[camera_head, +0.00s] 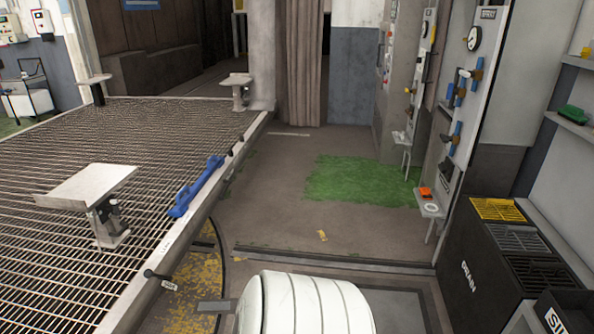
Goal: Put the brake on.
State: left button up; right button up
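A large grated deck (60,190) with a pale metal edge fills the left side. A long blue handle (197,187) lies along its right edge. Nearer to me, a short dark lever or peg (156,275) sticks out of the same edge, with a small dark tag (168,284) beside it; the lettering is too small to read. A small dark knob (238,148) sits farther along the edge. I cannot tell which of these is the brake, or its setting. Neither of my grippers is in view.
Pale plates on posts stand on the deck, one near (88,186) and one far (238,80). A wall panel with a gauge (473,38) and several blue handles is at the right. A black cabinet (468,275) stands lower right. The brown floor (275,200) between is mostly clear.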

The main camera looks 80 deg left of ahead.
aim_at(147, 273)
jog(key=u, duration=3.85)
